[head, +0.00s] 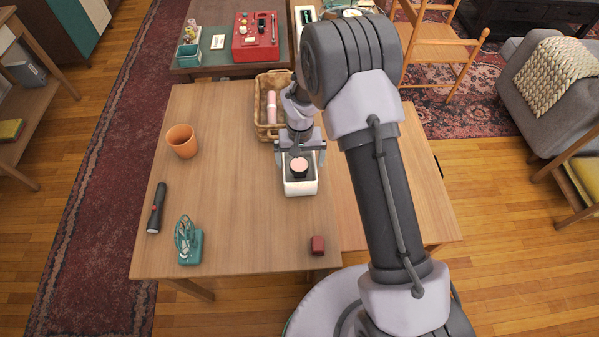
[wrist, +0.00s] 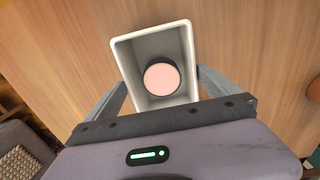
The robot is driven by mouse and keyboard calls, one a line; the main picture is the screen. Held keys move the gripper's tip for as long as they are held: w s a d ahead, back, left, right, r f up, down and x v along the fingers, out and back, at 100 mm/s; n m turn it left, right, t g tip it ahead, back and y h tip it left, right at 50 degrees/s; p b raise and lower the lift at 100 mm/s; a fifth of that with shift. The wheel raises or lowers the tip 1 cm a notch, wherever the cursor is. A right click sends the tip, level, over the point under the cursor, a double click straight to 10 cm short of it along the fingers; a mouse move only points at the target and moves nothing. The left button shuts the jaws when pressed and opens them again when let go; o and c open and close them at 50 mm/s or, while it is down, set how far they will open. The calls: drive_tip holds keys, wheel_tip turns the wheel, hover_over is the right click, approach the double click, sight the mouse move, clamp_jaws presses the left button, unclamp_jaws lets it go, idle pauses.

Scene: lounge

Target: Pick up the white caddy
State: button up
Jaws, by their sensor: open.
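The white caddy (head: 300,187) is a small open box on the wooden table, below my gripper in the head view. In the wrist view the caddy (wrist: 121,54) stands between the open fingers, with a dark round item with a pink top (wrist: 161,78) inside it. My gripper (head: 301,158) is open, with one finger at each side of the caddy. In the wrist view my gripper (wrist: 163,90) has its right finger very close to the caddy's right wall; the left finger has a small gap. I cannot tell whether either finger touches.
A wicker basket (head: 261,122) stands just behind the caddy. A terracotta pot (head: 182,140), a dark flashlight (head: 157,208) and a teal object with wire loops (head: 189,245) are at the left. The table's middle left is clear.

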drive_tip(key=f+b, duration=0.1)
drive_tip(key=f, duration=0.2)
drive_tip(key=f+b, duration=0.2)
drive_tip(key=f, duration=0.1)
drive_tip(key=shift+w+a+f, duration=0.1)
drive_tip(key=shift+w, duration=0.1)
drive_tip(key=shift+r, duration=0.2)
drive_tip(key=c, duration=1.3)
